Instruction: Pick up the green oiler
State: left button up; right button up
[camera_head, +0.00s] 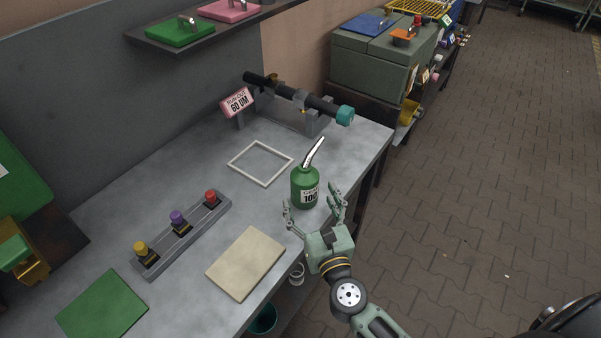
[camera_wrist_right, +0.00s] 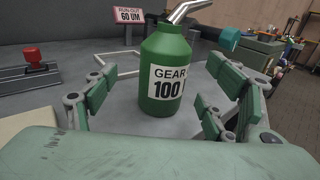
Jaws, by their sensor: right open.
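The green oiler (camera_head: 305,188) stands upright on the grey workbench, with a silver spout tilted up to the right and a white label. In the right wrist view the oiler (camera_wrist_right: 165,75) shows its label reading "GEAR 100" and stands between the spread fingers. My right gripper (camera_head: 314,205) is open, its fingers on either side of the oiler's near side. In the wrist view I see gaps between the fingers and the bottle. My left gripper is not in view.
A white square frame (camera_head: 260,164) lies behind the oiler. A beige pad (camera_head: 245,264) and a rack (camera_head: 184,236) with red, purple and yellow-topped items are to the left. A shaft on a stand (camera_head: 300,98) and a "60 UM" sign (camera_head: 238,103) stand at the back.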

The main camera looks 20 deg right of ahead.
aim_at(309, 192)
jog(key=w, duration=0.2)
jog(key=w+p, duration=0.1)
jog(key=w, duration=0.1)
jog(key=shift+d, duration=0.3)
jog(key=shift+w+f, duration=0.25)
jog(key=shift+w, duration=1.2)
jog(key=c, duration=1.5)
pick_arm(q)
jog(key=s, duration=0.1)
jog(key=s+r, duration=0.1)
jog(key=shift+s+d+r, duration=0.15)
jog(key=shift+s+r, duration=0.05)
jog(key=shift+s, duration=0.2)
pick_arm(e)
jog(key=shift+r, duration=0.1)
jog(key=shift+c, duration=0.9)
